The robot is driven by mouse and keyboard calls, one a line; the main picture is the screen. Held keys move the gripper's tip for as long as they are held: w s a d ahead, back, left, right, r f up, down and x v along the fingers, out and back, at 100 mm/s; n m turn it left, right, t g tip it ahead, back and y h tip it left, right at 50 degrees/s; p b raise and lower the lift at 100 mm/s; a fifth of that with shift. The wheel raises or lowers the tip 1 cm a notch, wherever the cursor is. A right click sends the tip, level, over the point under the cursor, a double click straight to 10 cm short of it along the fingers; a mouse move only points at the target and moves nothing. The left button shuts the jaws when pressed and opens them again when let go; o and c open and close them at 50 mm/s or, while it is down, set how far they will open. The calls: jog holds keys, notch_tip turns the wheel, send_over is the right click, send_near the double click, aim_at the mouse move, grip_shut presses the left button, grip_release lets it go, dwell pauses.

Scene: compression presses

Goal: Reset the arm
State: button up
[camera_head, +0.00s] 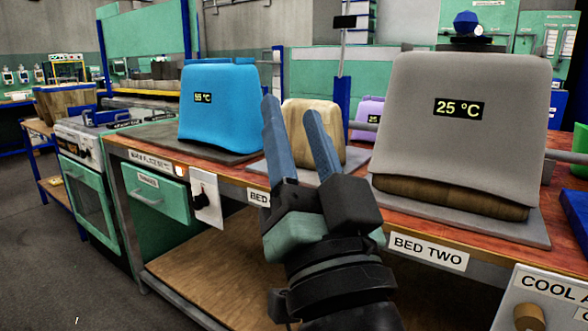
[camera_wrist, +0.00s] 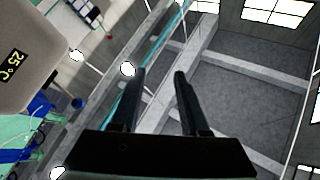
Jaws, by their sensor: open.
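My gripper (camera_head: 289,120) is raised in front of the bench in the head view, its two blue-grey fingers pointing up and standing apart. Nothing is between them. In the wrist view the fingers of my gripper (camera_wrist: 158,78) are also spread, with grey wall, beams and bright windows beyond. The grey cover (camera_head: 455,130) reading 25 °C stands to the right of my gripper, and part of it shows at the left edge of the wrist view (camera_wrist: 25,60). The blue cover (camera_head: 222,120) reading 55 °C stands to the left. My gripper hides part of the bench front.
The red-brown bench top (camera_head: 405,205) carries both covers on grey plates, with a wooden block (camera_head: 318,122) and a purple cover (camera_head: 369,112) farther back. A "BED TWO" label (camera_head: 428,250) is on the front edge. A lower wooden shelf (camera_head: 215,262) is bare. Open floor lies at the lower left.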

jog(key=s+r+n+t+h+p, duration=0.1)
jog(key=s+r+t+h+p, duration=0.2)
jog(key=r, duration=0.5)
jog(key=s+r+n+h+p, duration=0.1)
jog(key=s+r+h+p, duration=0.2)
jog(key=s+r, duration=0.4)
notch_tip(320, 180, up, 37)
jog(key=w+p, duration=0.1)
jog(key=p, duration=3.5)
jog(key=shift+w, duration=0.3)
